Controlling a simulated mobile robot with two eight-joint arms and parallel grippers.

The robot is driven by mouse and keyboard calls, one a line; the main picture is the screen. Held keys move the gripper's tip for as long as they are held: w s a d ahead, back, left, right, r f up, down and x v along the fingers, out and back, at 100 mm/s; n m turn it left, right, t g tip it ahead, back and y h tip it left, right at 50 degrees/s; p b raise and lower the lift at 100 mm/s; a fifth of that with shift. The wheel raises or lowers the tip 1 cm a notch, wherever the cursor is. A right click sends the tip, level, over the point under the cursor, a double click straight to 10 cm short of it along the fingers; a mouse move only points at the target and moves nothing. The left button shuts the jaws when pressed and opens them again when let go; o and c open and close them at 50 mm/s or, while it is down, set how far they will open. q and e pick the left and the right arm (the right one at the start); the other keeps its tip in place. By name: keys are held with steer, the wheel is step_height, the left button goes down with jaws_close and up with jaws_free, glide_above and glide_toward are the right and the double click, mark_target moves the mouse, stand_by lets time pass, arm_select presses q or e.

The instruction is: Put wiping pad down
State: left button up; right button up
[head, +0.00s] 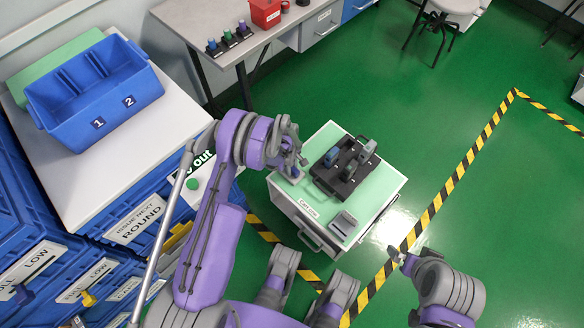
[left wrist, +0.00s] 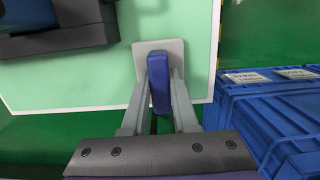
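The handle belongs to the wiping pad (left wrist: 148,48), whose flat grey plate lies over the green top. Whether the plate touches the top I cannot tell. In the head view the pad is mostly hidden by the gripper. My right gripper (head: 398,256) is empty over the floor right of the cart; its opening is unclear.
A black tray (head: 329,181) with several handheld testers stands on the cart. A grey device (head: 343,223) sits at the cart's near edge. A blue bin (head: 95,95) stands on the white surface at left. Green top is bare between tray and left edge.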

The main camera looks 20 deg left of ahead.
arm_select(q)
steer(key=o, duration=0.4)
